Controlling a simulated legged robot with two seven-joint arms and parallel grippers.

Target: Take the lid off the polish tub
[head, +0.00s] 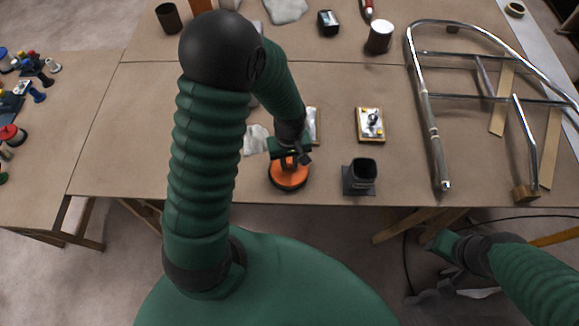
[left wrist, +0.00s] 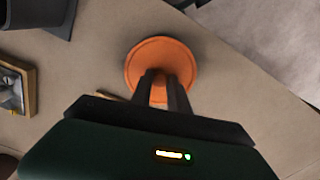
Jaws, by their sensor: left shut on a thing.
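The round orange lid (head: 287,179) is near the front edge of the workbench, with a dark rim showing under it. That rim looks like the polish tub (head: 291,188), mostly hidden by the lid. My left gripper (head: 290,158) reaches down from above, shut on the middle of the lid. In the left wrist view the lid (left wrist: 135,66) is a flat orange disc, and my left gripper's (left wrist: 161,76) two dark fingers close over its centre. I cannot tell whether the lid is clear of the tub. My right gripper (head: 447,246) is low beyond the bench's front edge.
A dark square cup on a plate (head: 361,178) stands right of the lid. A small framed board with metal fitting (head: 371,124) lies behind it. A white cloth (head: 256,140) lies behind-left. A chrome rail frame (head: 431,130) fills the right. The bench's front edge is close.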

